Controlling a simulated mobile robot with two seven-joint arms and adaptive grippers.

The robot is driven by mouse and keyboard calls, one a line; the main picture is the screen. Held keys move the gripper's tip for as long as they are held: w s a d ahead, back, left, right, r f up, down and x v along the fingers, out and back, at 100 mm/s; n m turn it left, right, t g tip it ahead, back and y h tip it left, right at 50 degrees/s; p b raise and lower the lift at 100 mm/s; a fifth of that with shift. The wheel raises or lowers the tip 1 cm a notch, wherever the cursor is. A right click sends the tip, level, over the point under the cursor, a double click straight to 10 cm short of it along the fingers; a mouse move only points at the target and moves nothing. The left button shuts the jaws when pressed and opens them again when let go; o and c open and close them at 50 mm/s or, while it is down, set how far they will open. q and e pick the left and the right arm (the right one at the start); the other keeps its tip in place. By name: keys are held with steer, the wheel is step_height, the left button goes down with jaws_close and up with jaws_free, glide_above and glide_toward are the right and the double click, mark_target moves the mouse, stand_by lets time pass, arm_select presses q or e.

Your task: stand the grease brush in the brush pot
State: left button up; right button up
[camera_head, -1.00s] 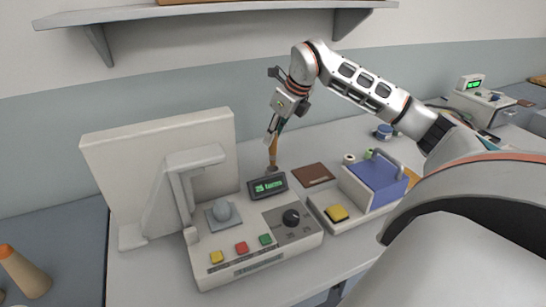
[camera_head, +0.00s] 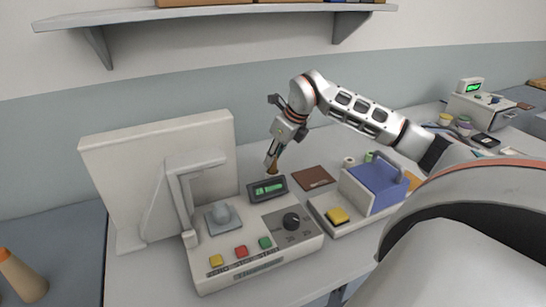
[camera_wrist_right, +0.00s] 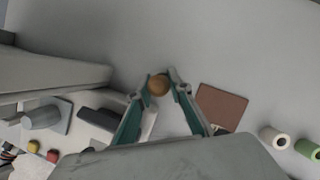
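My right gripper (camera_head: 271,164) points down behind the console's small display. Its fingers are close together with a tan, round-ended piece between them, which I take to be the grease brush (camera_wrist_right: 158,86). In the right wrist view the fingertips (camera_wrist_right: 158,80) sit snugly on both sides of it. In the head view only a short brown part shows under the fingertips, just above the display; its lower end is hidden. I cannot make out the brush pot clearly. My left gripper is not in view.
The console (camera_head: 255,255) with buttons and a knob stands in front of the gripper. A white panel (camera_head: 150,150) rises to the left. A brown pad (camera_head: 313,177) and a blue-topped box (camera_head: 375,185) lie to the right. A shelf (camera_head: 220,13) hangs above.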

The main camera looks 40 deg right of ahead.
steer(key=shift+o, duration=1.3)
steer(key=shift+r, duration=0.4)
steer(key=v, duration=1.1)
steer(key=shift+s+r, duration=0.2)
